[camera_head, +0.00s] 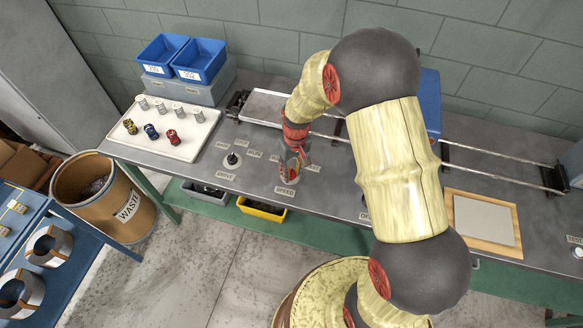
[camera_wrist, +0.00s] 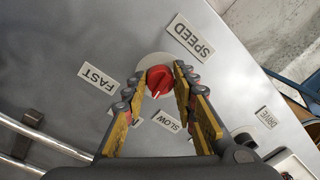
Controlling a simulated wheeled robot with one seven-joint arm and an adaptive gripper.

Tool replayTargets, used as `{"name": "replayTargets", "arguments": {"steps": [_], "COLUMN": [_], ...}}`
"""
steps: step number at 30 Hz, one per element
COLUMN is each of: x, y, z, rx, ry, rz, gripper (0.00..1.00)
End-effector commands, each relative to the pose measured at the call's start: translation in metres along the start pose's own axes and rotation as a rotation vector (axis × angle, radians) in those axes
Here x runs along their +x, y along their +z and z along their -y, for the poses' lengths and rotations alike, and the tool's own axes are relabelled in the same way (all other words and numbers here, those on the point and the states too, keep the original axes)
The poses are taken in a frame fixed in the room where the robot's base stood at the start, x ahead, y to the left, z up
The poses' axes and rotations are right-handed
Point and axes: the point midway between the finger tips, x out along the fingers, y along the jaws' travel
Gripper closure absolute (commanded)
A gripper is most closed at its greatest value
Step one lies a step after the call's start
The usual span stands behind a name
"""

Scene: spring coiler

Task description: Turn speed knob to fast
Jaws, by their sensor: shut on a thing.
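The red speed knob (camera_wrist: 159,80) sits on a pale round plate in the wrist view. A white mark on the knob points down in that picture, roughly between the FAST label (camera_wrist: 97,78) and the SLOW label (camera_wrist: 167,120). The SPEED label (camera_wrist: 188,38) lies above right of the knob. My gripper (camera_wrist: 159,77) has one finger on each side of the knob and is shut on it. In the head view my gripper (camera_head: 291,170) reaches down to the panel, above the SPEED label (camera_head: 285,191), and mostly hides the knob.
A black knob (camera_head: 232,160) stands left of my gripper. A white tray (camera_head: 185,143) with coloured spools lies further left, below blue bins (camera_head: 183,58). Metal rails (camera_head: 490,172) run along the bench. A wooden-framed board (camera_head: 483,223) lies at right.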

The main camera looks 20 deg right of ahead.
Motion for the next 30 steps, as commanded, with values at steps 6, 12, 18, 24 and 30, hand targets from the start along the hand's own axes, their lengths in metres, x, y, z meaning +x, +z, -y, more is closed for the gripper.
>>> {"name": "replayTargets", "arguments": {"steps": [6,12,18,24,30], "x": [-0.0026,-0.0021,-0.0018,-0.0011,-0.0007], "y": [0.0003,0.0010,0.0010,0.0009,0.0003], "z": [0.0007,0.0016,0.0024,0.0029,0.0031], "rx": [0.205,0.392,0.563,0.694,0.778], "ry": [0.000,0.000,0.000,0.000,0.000], "rz": [-0.014,-0.025,-0.036,-0.045,-0.052], "gripper": [0.98,0.98,0.98,0.98,0.98]}}
